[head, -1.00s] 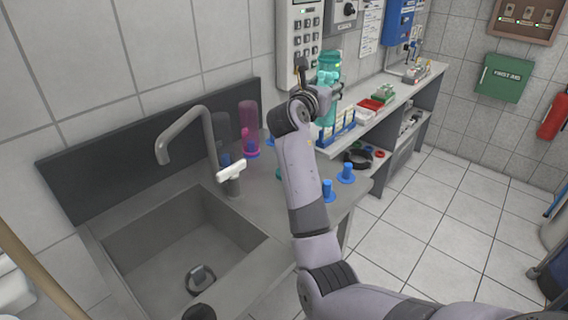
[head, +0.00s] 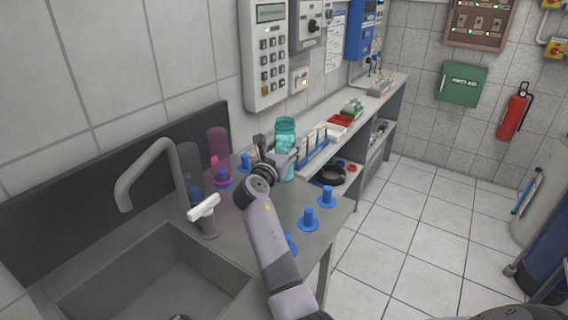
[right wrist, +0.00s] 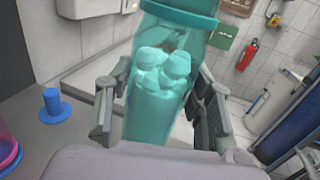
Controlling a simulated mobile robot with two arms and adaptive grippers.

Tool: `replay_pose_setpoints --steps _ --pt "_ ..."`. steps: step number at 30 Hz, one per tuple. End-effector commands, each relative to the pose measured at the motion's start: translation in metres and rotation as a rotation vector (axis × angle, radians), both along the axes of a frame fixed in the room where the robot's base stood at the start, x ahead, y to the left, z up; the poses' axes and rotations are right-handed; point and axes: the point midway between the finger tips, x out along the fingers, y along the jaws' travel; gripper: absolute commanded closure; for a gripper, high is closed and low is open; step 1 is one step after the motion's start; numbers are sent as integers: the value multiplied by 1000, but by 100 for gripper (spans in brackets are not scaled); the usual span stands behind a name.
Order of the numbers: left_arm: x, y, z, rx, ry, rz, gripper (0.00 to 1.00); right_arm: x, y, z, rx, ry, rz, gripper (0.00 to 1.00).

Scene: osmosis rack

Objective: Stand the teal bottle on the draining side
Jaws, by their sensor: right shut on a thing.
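The teal bottle (head: 285,128) is translucent, with rounded pale-teal shapes visible inside or through it. It also fills the middle of the right wrist view (right wrist: 158,115). My right gripper (head: 281,155) is shut on its sides, one finger showing on each side in the right wrist view. The bottle looks close to upright in the head view, over the far end of the grey draining side (head: 292,196). Whether its base touches anything is hidden behind the gripper. My left gripper is in neither current view.
Several blue pegs (head: 309,218) stand on the draining side. A pink bottle (head: 217,145) and a clear grey bottle (head: 188,165) stand near the tap (head: 150,170). The sink (head: 150,265) is at lower left. A blue rack (head: 313,150) is on the shelf beyond.

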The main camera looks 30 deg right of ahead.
Motion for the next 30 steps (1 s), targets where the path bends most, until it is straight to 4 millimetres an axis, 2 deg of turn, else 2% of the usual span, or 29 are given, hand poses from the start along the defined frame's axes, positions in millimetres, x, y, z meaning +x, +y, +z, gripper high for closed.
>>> replay_pose_setpoints --steps 3,6,12,18,24,25,30 --pt "19 -2 0 -3 -30 -1 28 0 0 -9 0 0 0 85" --pt "24 -2 -1 -5 -38 -1 28 0 0 -22 0 2 1 85" --pt "16 -2 -6 -3 -25 -2 28 0 0 -48 -2 1 0 85" --pt "7 -1 -6 -2 -12 -2 28 0 0 -49 -1 -2 0 85" --pt "6 -1 -7 -2 -11 -2 28 0 0 -53 -1 -1 0 85" --pt "6 -1 -7 -2 -11 -2 28 0 0 -52 -1 -1 0 50" --pt "7 -1 -7 -2 -11 -2 28 0 0 -52 0 -1 0 39"
